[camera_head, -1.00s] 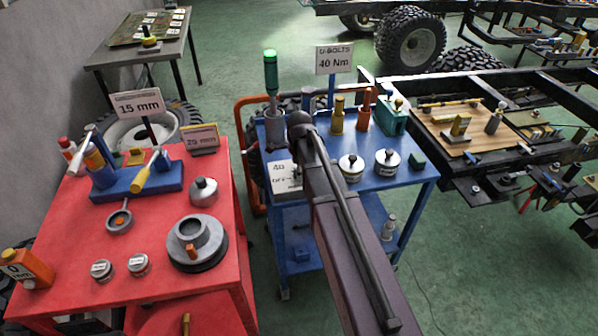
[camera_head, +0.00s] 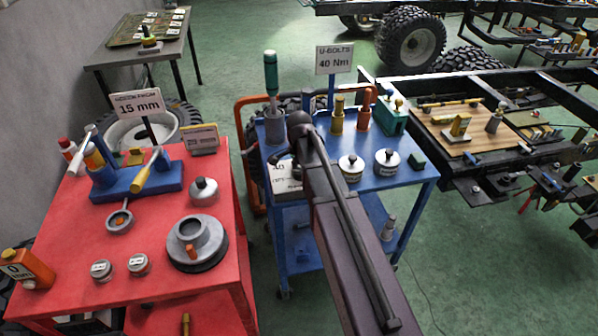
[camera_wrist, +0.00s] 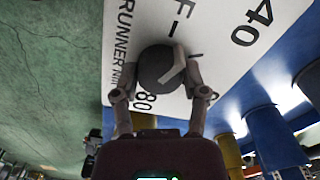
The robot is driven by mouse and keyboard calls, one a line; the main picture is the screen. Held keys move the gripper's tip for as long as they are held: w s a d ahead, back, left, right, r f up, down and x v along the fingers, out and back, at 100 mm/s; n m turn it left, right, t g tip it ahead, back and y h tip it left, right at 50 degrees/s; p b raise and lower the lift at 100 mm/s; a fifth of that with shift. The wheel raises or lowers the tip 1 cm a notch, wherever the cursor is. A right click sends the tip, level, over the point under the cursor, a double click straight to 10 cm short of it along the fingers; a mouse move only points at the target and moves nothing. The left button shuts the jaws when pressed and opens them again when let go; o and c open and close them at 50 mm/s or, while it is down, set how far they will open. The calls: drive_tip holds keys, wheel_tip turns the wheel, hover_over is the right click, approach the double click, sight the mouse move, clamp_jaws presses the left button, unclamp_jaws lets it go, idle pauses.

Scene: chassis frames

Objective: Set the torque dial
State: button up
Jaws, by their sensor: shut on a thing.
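The torque dial is a round dark grey knob (camera_wrist: 153,68) with a pale pointer bar, on a white plate (camera_wrist: 235,65) printed with 40, 80 and partly hidden lettering. In the wrist view my gripper (camera_wrist: 168,72) has a finger on each side of the knob and is shut on it. The pale bar lies near the right finger; I cannot tell exactly which mark it points to. In the head view the dial's white box (camera_head: 285,182) sits at the blue cart's front left corner, partly hidden by my arm. A sign (camera_head: 334,60) behind it reads U-BOLTS 40 Nm.
The blue cart (camera_head: 400,182) also holds two round lidded tins, a green-handled tool (camera_head: 271,75) in a grey holder, and yellow and orange pieces. A red table (camera_head: 75,225) with tools and a 15 mm sign stands left. A chassis frame (camera_head: 480,80) stands right.

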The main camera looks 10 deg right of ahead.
drive_tip(key=n, duration=0.4)
drive_tip(key=shift+s+n, duration=0.1)
drive_tip(key=shift+n, duration=0.3)
drive_tip(key=o, duration=1.2)
drive_tip(key=shift+c, duration=0.2)
drive_tip(key=shift+m, duration=0.3)
